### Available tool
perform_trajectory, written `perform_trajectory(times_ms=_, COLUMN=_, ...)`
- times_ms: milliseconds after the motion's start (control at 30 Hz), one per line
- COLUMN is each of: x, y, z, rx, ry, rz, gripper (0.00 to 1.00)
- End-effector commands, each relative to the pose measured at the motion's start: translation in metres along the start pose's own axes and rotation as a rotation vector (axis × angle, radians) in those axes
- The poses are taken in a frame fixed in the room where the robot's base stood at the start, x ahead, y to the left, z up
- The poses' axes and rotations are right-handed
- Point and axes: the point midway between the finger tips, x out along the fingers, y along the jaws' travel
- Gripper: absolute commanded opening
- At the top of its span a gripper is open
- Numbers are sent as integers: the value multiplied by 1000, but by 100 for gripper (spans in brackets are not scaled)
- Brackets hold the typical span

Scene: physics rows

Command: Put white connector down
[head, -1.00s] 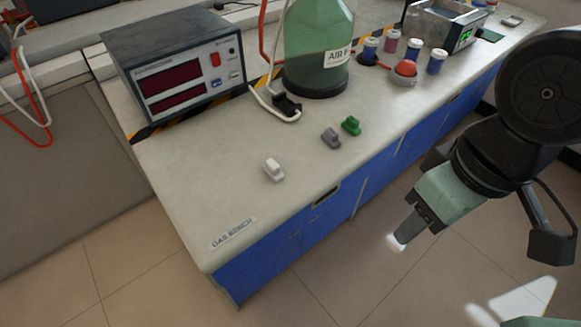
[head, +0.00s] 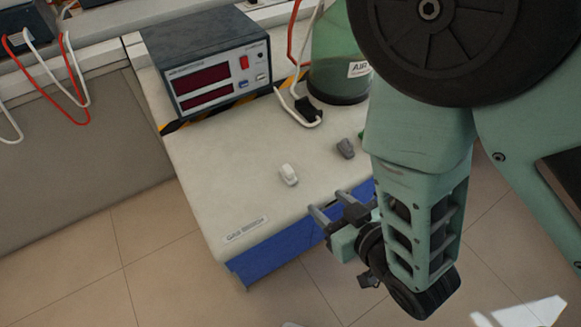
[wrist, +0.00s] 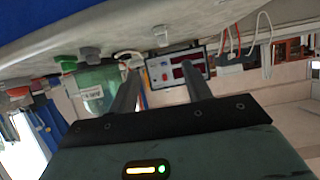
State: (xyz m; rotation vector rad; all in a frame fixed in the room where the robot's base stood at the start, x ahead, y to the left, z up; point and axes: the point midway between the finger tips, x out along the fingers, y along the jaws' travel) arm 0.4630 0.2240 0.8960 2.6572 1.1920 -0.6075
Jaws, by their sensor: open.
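In the wrist view a pale connector (wrist: 160,35) shows near the top, beyond and between my fingers. My gripper (head: 328,206) is open and empty at the bench's front edge, to the lower right of the white connector and apart from it. Both fingers also show in the wrist view (wrist: 160,88). A grey connector (head: 345,148) lies further back. The green connector (wrist: 66,60) shows in the wrist view and is mostly hidden by my arm in the head view.
The meter box (head: 205,68) stands at the back left. A green AIR bottle (head: 338,75) and a dark plug on a white cable (head: 309,112) are behind the connectors. My arm hides the bench's right side. Bench top around the white connector is clear.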

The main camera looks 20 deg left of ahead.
Motion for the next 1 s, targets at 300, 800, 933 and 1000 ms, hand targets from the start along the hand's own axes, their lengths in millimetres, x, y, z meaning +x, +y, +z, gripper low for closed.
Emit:
perform_trajectory(times_ms=300, x=14, y=-4, z=3, rx=-23, ry=57, rz=-17, gripper=49)
perform_trajectory(times_ms=800, x=43, y=-5, z=2, rx=-24, ry=55, rz=-16, gripper=49)
perform_trajectory(times_ms=933, x=47, y=-5, z=1, rx=-23, ry=56, rz=-17, gripper=49)
perform_trajectory(times_ms=1000, x=49, y=-5, z=2, rx=-22, ry=55, rz=-17, gripper=49)
